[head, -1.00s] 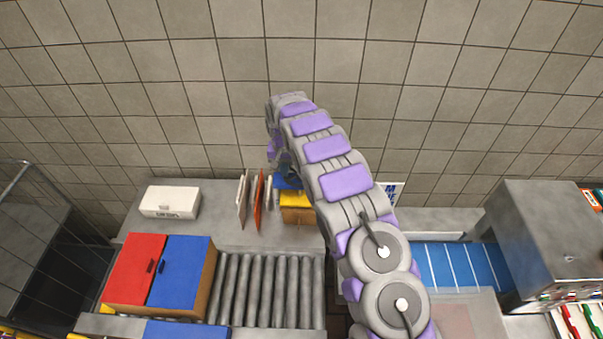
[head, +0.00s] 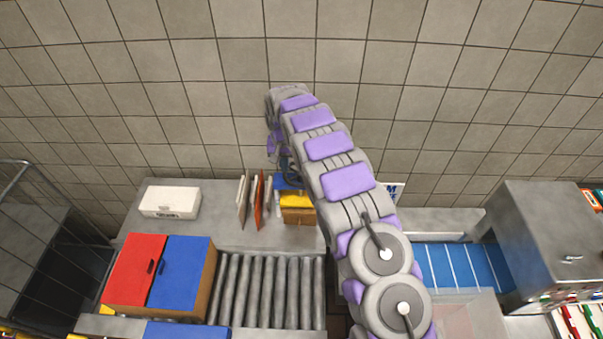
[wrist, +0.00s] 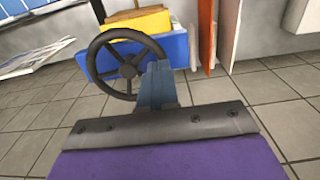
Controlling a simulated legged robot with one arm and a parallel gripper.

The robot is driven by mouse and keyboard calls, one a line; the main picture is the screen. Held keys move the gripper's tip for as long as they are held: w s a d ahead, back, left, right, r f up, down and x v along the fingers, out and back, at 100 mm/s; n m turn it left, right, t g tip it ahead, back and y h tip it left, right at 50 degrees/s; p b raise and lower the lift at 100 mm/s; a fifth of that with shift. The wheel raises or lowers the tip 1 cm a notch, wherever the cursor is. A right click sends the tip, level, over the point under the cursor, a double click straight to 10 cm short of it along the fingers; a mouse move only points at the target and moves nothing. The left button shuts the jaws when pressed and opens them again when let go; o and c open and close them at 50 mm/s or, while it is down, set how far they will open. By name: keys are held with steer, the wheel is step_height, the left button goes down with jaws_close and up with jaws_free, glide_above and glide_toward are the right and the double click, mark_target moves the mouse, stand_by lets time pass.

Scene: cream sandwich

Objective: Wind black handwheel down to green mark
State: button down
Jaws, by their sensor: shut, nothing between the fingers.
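The black handwheel (wrist: 128,70) shows in the wrist view, in front of a blue block and a yellow block. Its rim, spokes and hub are visible. My gripper (wrist: 157,68) is shut and empty, with its blue-grey fingers overlapping the right part of the wheel's rim in the wrist view. I cannot tell whether the fingers touch the rim. In the head view my arm reaches toward the back wall and hides most of the wheel's area. I see no green mark in either view.
A blue block (wrist: 178,50) and a yellow block (wrist: 132,22) are close to the wheel. Upright orange (wrist: 206,35) and white (wrist: 229,35) panels stand at its right in the wrist view. The head view shows a roller conveyor (head: 265,290) and a red-and-blue cabinet (head: 135,268).

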mark_target(300, 176)
steer(key=shift+w+d+b, duration=0.1)
steer(key=shift+d+b, duration=0.7)
steer(key=shift+d, duration=4.2)
steer(key=shift+f, duration=0.25)
steer(key=shift+f, duration=0.35)
steer(key=shift+f+b, duration=0.35)
steer(key=shift+f, duration=0.3)
steer(key=shift+s+a, duration=0.1)
steer(key=shift+s, duration=0.1)
steer(key=shift+s+a, duration=0.45)
steer(key=shift+s, duration=0.4)
steer(key=shift+f+b, duration=0.1)
steer(key=shift+b, duration=0.2)
